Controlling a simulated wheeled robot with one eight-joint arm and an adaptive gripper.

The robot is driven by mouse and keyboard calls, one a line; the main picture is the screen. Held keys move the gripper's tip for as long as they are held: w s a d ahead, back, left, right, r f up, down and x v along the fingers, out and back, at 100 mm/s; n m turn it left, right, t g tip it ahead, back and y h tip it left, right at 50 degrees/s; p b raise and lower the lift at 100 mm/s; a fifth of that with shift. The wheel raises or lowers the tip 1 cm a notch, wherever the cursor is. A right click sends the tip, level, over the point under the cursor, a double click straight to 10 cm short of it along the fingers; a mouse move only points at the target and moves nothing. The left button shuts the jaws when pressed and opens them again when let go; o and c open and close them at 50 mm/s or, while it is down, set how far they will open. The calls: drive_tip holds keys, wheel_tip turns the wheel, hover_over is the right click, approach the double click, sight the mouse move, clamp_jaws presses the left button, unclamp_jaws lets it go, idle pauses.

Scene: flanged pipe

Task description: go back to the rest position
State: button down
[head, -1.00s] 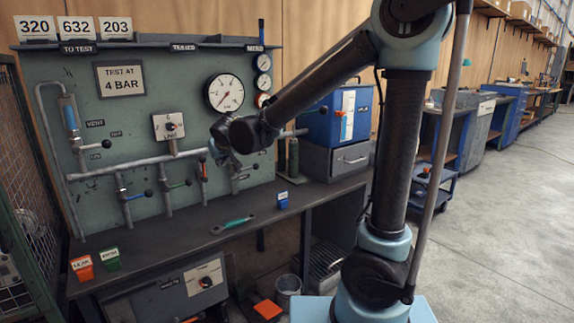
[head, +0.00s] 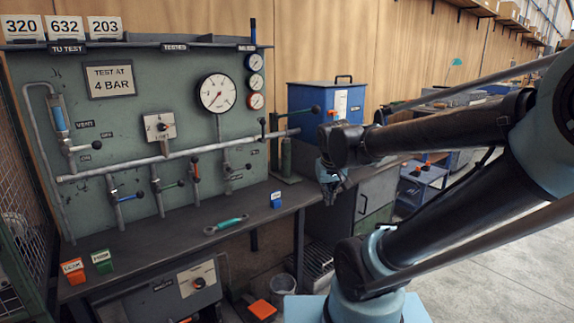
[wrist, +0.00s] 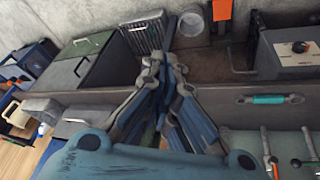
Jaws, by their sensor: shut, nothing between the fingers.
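My gripper (head: 332,188) hangs at the end of my arm, to the right of the pipe board and beyond the right end of the pipe, above the right part of the bench. In the wrist view my gripper (wrist: 165,75) has its fingers drawn together, with nothing between them. The flanged pipe (head: 180,160) runs across the green test board (head: 130,70) with several valves on it. My gripper is apart from the pipe and the bench.
The dark bench (head: 150,240) carries a teal-handled tool (head: 226,225), a blue tag (head: 276,199), an orange tag (head: 73,271) and a green tag (head: 102,261). A blue box (head: 325,105) stands behind my gripper. Open floor (head: 485,255) lies to the right.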

drive_tip(key=s+d+f+m+g, duration=0.1)
drive_tip(key=s+d+f, duration=0.1)
drive_tip(key=s, duration=0.4)
drive_tip(key=s+d+f+g, duration=0.1)
drive_tip(key=s+d+f, duration=0.2)
drive_tip(key=s+f, duration=0.2)
drive_tip(key=shift+s+d+m, duration=0.3)
drive_tip(key=shift+s+m, duration=0.1)
drive_tip(key=shift+s, duration=0.45)
drive_tip(key=shift+w+f+g, duration=0.15)
drive_tip(key=shift+w+g, duration=0.15)
drive_tip(key=shift+w, duration=0.2)
